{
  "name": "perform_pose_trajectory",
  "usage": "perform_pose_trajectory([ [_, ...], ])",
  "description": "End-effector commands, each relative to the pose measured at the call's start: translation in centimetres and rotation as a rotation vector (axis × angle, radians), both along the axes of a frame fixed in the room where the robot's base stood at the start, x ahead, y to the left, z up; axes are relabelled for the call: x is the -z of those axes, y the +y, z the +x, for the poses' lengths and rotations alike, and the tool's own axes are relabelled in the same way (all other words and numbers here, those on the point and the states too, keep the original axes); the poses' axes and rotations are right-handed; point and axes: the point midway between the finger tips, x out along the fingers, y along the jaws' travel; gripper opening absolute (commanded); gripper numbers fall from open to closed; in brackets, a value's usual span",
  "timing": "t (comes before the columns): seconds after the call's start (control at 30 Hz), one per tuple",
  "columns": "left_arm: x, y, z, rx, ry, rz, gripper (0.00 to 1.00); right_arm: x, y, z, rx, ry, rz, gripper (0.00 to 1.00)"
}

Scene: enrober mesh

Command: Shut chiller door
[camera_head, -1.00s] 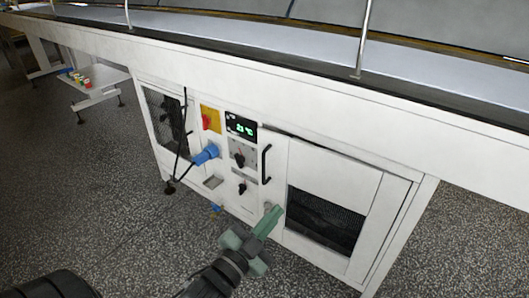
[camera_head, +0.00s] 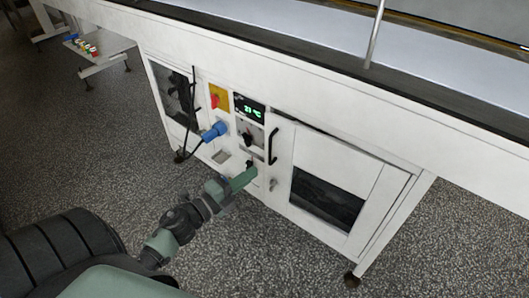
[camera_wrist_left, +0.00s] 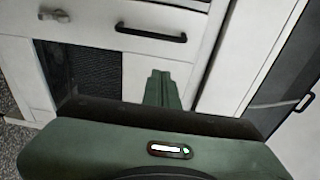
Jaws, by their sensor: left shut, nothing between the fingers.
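The white chiller door (camera_head: 278,213) is on the cabinet front in the head view, with a dark mesh window (camera_head: 325,200). It has a black bar handle (camera_head: 273,146) and a grey latch knob (camera_head: 272,184) at its left edge. A dark gap shows along its top edge; how far the door stands open is hard to tell. My left gripper (camera_head: 252,172) is shut and empty, just left of the latch knob, over the control panel's lower part. In the left wrist view, the fingers (camera_wrist_left: 162,82) point towards the handle (camera_wrist_left: 150,33), with the latch knob (camera_wrist_left: 53,15) at upper left.
Left of the door are a green temperature display (camera_head: 249,106), a red-and-yellow switch (camera_head: 219,97) and a blue plug (camera_head: 215,131) with a black cable. The conveyor (camera_head: 300,55) overhangs the cabinet. A small side table (camera_head: 105,50) stands far left. The speckled floor in front is clear.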

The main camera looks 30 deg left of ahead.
Motion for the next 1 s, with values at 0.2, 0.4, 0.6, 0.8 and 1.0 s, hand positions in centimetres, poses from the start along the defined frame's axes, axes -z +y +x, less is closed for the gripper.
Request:
perform_pose_trajectory([
  [0.2, -0.1, -1.0, 4.9, 0.0, -0.003, -0.001, 0.0, 0.2, 0.0, -0.1, 0.0, 0.001, 0.0, 0.47],
  [0.4, 0.0, 0.0, 7.9, -0.002, -0.001, 0.001, 0.0, -0.3, 0.1, 0.3, 0.0, -0.006, 0.001, 0.47],
  [0.6, 0.0, 0.9, 9.2, -0.001, -0.001, -0.001, 0.0, -1.0, 0.2, 0.7, 0.001, -0.011, 0.002, 0.47],
  [0.8, 0.0, 1.0, 9.3, -0.001, 0.001, -0.003, 0.0, -1.2, 0.2, 0.6, 0.001, -0.009, 0.003, 0.47],
  [1.0, 0.1, 1.0, 9.4, 0.001, 0.0, -0.002, 0.0, -1.1, 0.2, 0.6, 0.002, -0.008, 0.002, 0.47],
])
